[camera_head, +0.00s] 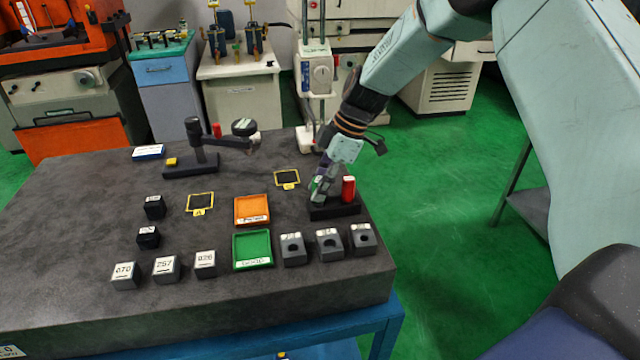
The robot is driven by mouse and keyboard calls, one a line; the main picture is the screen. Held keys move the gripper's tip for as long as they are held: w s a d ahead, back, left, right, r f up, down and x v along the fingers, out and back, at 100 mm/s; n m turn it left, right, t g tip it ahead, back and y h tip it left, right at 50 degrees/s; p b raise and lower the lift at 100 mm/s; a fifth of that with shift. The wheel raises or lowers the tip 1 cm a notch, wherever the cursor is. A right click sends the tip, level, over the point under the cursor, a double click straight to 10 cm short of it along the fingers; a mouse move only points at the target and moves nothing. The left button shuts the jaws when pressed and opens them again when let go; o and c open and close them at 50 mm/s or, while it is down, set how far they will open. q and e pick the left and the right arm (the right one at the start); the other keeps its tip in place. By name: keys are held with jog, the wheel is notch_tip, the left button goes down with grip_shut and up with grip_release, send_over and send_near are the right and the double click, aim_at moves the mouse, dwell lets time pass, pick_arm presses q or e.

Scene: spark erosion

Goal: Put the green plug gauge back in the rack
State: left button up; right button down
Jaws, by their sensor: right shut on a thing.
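The black rack (336,211) stands near the right edge of the dark stone table. A red plug gauge (348,189) stands upright in its right side. My right gripper (320,187) points down over the rack's left side and is shut on the green plug gauge (316,184). Only a small green part shows between the fingers. The gauge's lower end is hidden, so I cannot tell whether it sits in the rack or just above it. My left gripper is not in view.
An orange tray (236,221) and a green tray (235,264) lie left of the rack. Several dark blocks with holes (292,250) stand in front. A black stand with an arm (197,150) is at the back.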

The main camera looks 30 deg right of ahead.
jog(key=shift+f, duration=0.25)
dwell(0.4)
jog(key=c, duration=1.1)
grip_release()
jog(key=shift+o, duration=0.2)
jog(key=v, duration=1.2)
jog(key=shift+r, duration=0.15)
notch_tip(320, 180, up, 10)
jog(key=p, duration=0.9)
jog(key=shift+p, duration=0.3)
